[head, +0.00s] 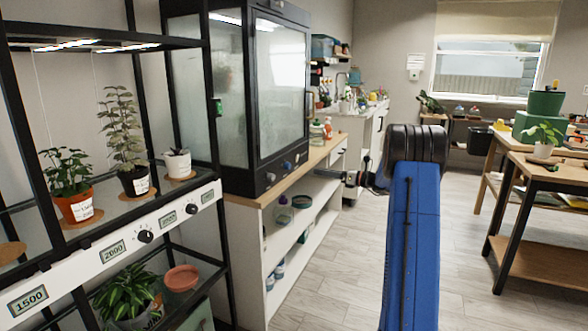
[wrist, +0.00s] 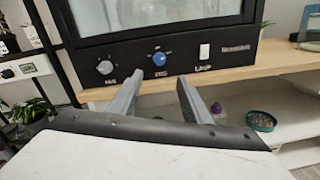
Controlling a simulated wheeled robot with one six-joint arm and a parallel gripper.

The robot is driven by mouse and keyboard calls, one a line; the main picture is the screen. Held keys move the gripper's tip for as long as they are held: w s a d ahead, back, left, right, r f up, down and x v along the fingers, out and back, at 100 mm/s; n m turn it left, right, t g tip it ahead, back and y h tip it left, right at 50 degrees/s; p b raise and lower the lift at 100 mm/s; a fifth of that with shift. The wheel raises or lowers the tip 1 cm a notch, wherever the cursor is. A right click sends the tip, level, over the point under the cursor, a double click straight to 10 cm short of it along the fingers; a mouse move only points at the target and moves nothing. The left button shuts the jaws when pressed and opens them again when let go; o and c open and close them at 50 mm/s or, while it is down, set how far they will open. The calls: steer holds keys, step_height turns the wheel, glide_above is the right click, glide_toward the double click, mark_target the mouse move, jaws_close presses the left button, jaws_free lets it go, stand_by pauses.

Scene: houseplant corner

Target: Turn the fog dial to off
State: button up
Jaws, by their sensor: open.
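The fog dial (wrist: 158,58) is a round blue knob on the black front panel of the glass cabinet, with small white marks around it and a label below. I cannot read its setting surely. It also shows small in the head view (head: 287,165). My gripper (wrist: 160,79) is open and empty. Its two grey fingers point at the panel, with the fog dial just above and between the tips, apart from them.
A grey dial (wrist: 105,67) is left of the fog dial, and a white lamp switch (wrist: 204,50) is right of it. The cabinet (head: 262,90) stands on a wooden-topped shelf unit (head: 318,155). A plant rack (head: 110,245) stands left.

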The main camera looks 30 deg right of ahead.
mark_target(290, 166)
steer(key=x, duration=1.4)
steer(key=shift+a+f, duration=0.1)
steer(key=c, duration=1)
steer(key=shift+c, duration=0.2)
